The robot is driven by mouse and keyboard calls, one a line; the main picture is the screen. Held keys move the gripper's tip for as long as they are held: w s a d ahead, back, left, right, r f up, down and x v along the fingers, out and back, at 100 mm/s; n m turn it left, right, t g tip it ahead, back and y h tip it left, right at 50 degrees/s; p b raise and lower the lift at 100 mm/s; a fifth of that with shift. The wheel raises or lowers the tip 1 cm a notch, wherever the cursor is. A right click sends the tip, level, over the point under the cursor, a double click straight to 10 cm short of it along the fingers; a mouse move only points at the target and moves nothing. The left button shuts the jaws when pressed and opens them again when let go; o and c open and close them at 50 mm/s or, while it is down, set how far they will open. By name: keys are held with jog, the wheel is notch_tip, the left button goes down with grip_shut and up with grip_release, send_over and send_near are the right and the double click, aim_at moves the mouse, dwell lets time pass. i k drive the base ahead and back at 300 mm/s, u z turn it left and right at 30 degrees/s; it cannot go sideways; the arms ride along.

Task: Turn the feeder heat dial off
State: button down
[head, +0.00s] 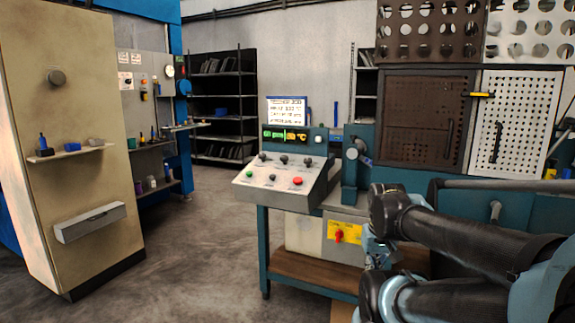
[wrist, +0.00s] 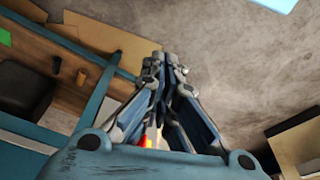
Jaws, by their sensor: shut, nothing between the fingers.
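A sloped grey control panel (head: 288,184) on a blue bench carries several small dark knobs along its upper row, a green button and a red button (head: 297,181). I cannot read which knob is the feeder heat dial. A display (head: 285,136) above it shows green and orange figures, with "°C" at the right. A red rotary switch (head: 339,236) sits on a yellow plate below the panel. My gripper (head: 376,255) is right of that switch, partly hidden by my arm. In the wrist view its fingers (wrist: 165,62) are together and empty; a bit of red and yellow shows between the finger links.
A blue post with a lever (head: 352,165) rises beside the panel. Perforated plates (head: 515,120) stand at the right. The concrete floor (head: 195,250) between cabinet and bench is clear.

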aim_at(307, 161)
jog(key=k, duration=1.25)
jog(key=u, duration=0.8)
jog(key=i, duration=1.55)
jog(key=z, duration=0.4)
jog(key=i, duration=0.5)
jog(key=z, duration=0.45)
